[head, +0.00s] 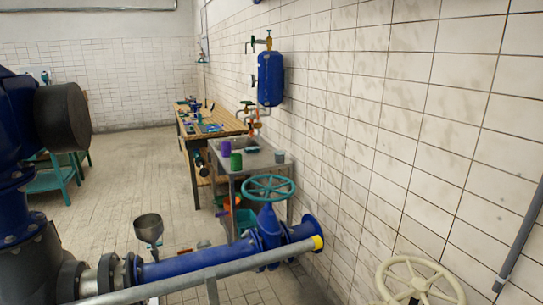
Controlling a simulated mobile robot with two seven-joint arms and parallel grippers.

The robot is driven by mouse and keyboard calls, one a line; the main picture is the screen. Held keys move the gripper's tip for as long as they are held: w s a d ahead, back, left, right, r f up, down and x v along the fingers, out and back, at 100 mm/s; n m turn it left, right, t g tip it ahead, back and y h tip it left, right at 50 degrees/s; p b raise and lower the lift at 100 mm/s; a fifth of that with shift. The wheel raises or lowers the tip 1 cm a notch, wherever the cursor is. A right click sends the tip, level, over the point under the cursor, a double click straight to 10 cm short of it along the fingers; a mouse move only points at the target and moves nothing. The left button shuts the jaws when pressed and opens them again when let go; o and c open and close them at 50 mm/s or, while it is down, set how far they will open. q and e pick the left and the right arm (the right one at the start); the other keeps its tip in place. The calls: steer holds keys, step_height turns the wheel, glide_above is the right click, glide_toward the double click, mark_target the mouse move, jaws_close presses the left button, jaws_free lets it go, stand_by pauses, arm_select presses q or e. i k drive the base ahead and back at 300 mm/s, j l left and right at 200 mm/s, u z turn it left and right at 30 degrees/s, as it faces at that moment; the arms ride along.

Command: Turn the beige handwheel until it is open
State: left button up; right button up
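The beige handwheel (419,284) is at the bottom right of the head view, close to the white tiled wall. It is a spoked wheel, and its lower part is cut off by the bottom edge of the picture. How far it is turned cannot be told. Neither of my grippers shows in the head view, and nothing is seen touching the visible part of the wheel.
A grey rail (205,275) with a yellow end (318,242) crosses the foreground, left of the wheel. Behind it runs a blue pipe (195,263) with a teal handwheel (269,187). A grey conduit (521,240) runs along the wall at right. A sink bench (251,163) stands farther back.

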mark_target(419, 287)
steer(key=z, duration=1.25)
steer(key=i+l+z, duration=0.25)
steer(key=k+j, duration=0.05)
